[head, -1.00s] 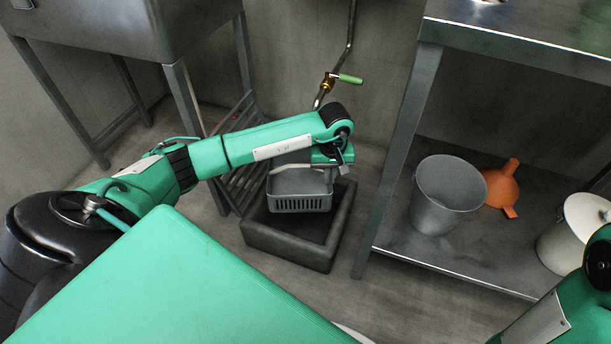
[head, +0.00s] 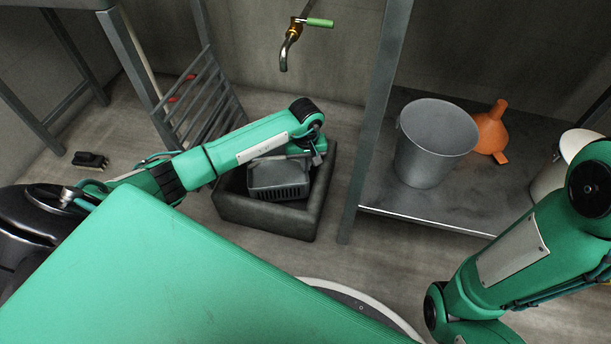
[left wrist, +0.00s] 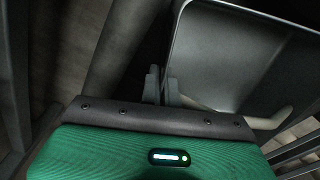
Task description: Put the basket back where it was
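The grey slotted basket (head: 278,181) is low within the dark square basin (head: 262,216) on the floor, slightly tilted in the head view. I cannot tell whether it rests on the basin's bottom. My left gripper (head: 318,158) is at the basket's right rear edge, partly hidden by its own wrist. In the left wrist view, the two fingers (left wrist: 162,86) are close together at the rim of the basket (left wrist: 245,55), apparently with its wall between them. A pale handle (left wrist: 262,121) crosses the basket there. My right arm shows at the right, but its gripper is out of view.
A brass tap with a green lever (head: 318,22) hangs on the wall above the basin. A slatted rack (head: 205,95) stands left of it. A steel shelf (head: 415,208) with a grey bucket (head: 432,145) and orange funnel (head: 492,130) is close on the right.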

